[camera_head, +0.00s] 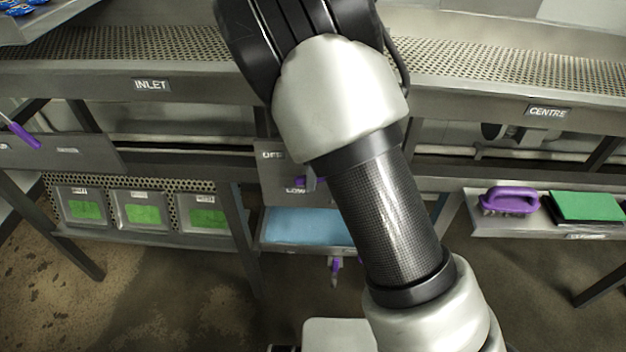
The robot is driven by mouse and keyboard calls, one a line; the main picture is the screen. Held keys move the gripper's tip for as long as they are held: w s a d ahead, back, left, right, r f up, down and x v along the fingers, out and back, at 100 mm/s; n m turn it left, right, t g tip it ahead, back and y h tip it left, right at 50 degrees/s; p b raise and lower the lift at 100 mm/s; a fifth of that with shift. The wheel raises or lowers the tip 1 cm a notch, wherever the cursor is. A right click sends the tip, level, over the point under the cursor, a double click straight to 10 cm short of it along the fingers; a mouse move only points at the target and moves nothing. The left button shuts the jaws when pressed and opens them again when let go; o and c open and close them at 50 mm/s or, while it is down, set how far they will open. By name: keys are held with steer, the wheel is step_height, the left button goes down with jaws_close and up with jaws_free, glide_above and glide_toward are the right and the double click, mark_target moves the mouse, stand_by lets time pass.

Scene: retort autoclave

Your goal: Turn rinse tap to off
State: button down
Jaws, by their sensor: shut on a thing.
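A grey plate (272,187) with markings that seem to read OFF and LOW is fixed below the bench, left of my arm. A small purple part (312,182), which looks like the rinse tap's handle, shows at my arm's left edge by the LOW marking. The rest of the tap and plate is hidden behind my arm, so I cannot tell which setting the handle points to. My gripper is not seen in this view.
A perforated steel bench marked INLET (150,85) and CENTRE (547,112) runs across. Green-filled trays (143,212) stand on a lower left shelf. A blue pad (305,228) and a hanging purple item (335,266) are below the plate. A purple brush (510,201) and green pad (587,207) lie right.

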steer(key=shift+r, duration=0.2)
stand_by(0.3)
steer(key=c, duration=1.8)
jaws_free()
steer(key=shift+o, duration=0.2)
steer(key=shift+f, duration=0.1)
